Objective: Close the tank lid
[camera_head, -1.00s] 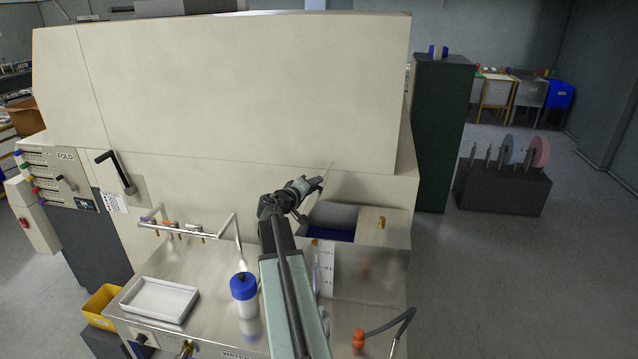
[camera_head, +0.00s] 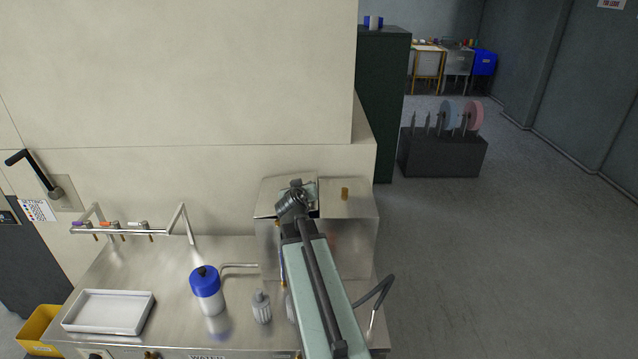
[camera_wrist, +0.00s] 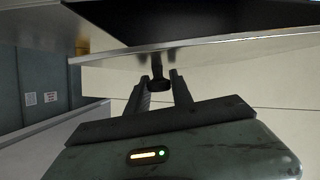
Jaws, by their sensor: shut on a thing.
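The steel tank (camera_head: 345,240) stands at the back right of the steel counter. Its left lid (camera_head: 270,192) now lies over the tank opening, close to level; a dark gap shows near its front right corner, so I cannot tell whether it is fully down. My gripper (camera_head: 298,187) is over this lid and hides much of it. In the wrist view, the lid's plate (camera_wrist: 215,42) spans the top, and a dark knob (camera_wrist: 158,78) on it sits between the fingers of my gripper (camera_wrist: 160,90), which is shut on the knob.
A fixed-looking panel with a brass knob (camera_head: 345,193) covers the tank's right part. The cream machine wall (camera_head: 230,180) rises behind.

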